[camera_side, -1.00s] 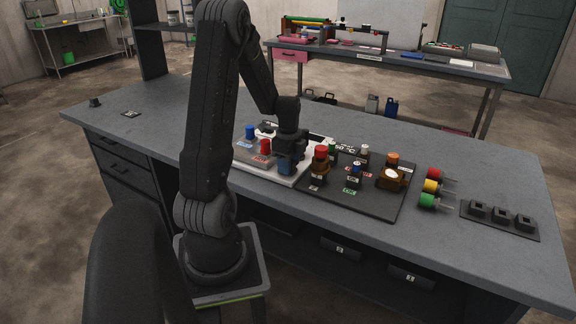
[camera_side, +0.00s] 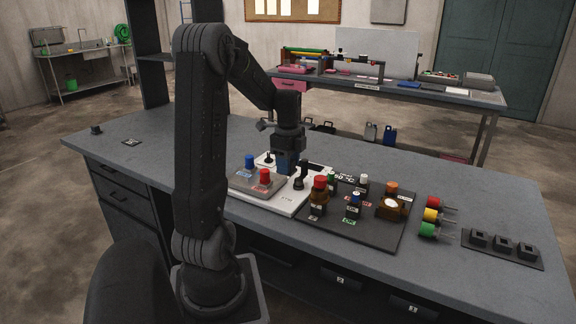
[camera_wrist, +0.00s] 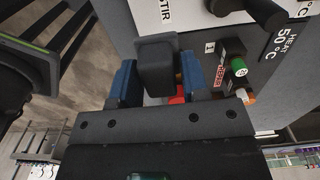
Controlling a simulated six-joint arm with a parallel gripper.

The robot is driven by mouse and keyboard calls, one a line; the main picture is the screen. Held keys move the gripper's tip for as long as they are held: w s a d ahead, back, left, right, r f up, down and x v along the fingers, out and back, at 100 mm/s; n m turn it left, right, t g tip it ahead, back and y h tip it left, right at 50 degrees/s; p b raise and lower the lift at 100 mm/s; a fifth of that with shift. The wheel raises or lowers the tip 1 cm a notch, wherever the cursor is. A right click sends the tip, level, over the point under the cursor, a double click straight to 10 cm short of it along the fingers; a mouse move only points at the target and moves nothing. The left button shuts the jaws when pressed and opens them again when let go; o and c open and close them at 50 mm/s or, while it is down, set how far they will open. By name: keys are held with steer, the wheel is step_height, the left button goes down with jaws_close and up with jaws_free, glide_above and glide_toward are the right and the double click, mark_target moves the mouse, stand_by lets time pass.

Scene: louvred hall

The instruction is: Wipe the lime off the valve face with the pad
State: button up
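In the side view my gripper (camera_side: 287,162) points down with blue fingertips above the back of a white panel (camera_side: 277,206). In the wrist view the blue fingers (camera_wrist: 158,82) stand apart with a dark grey block (camera_wrist: 156,65) between them. I cannot tell whether they press on it, or whether it is the pad. I cannot make out a valve face or any lime. The panel carries a grey box with a blue button (camera_side: 249,162) and a red button (camera_side: 265,176), and an upright black lever (camera_side: 301,170); a black lever (camera_wrist: 252,12) also shows in the wrist view.
A dark mat (camera_side: 376,233) right of the panel holds several bottles, including a brown one with a red cap (camera_side: 319,183). Red, yellow and green round pieces (camera_side: 431,215) and a black socket strip (camera_side: 502,248) lie farther right. The bench's left part (camera_side: 180,140) is mostly clear.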

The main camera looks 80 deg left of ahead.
steer(key=shift+c, duration=1.4)
steer(key=r, duration=0.6)
steer(key=shift+w, duration=0.25)
steer(key=w+d+m, duration=0.3)
steer(key=w+m, duration=0.1)
steer(key=w, duration=1.1)
steer(key=m, duration=0.5)
glide_above(385, 201)
steer(key=w+d, duration=0.4)
step_height(385, 201, down, 4)
steer(key=shift+s+f, duration=0.2)
steer(key=shift+f, duration=4.4)
steer(key=shift+s+a+f, duration=0.15)
steer(key=shift+s+a, duration=0.4)
steer(key=shift+a, duration=0.1)
steer(key=shift+s+a, duration=1.3)
steer(key=shift+w+d, duration=1.85)
steer(key=shift+d, duration=0.05)
step_height(385, 201, up, 8)
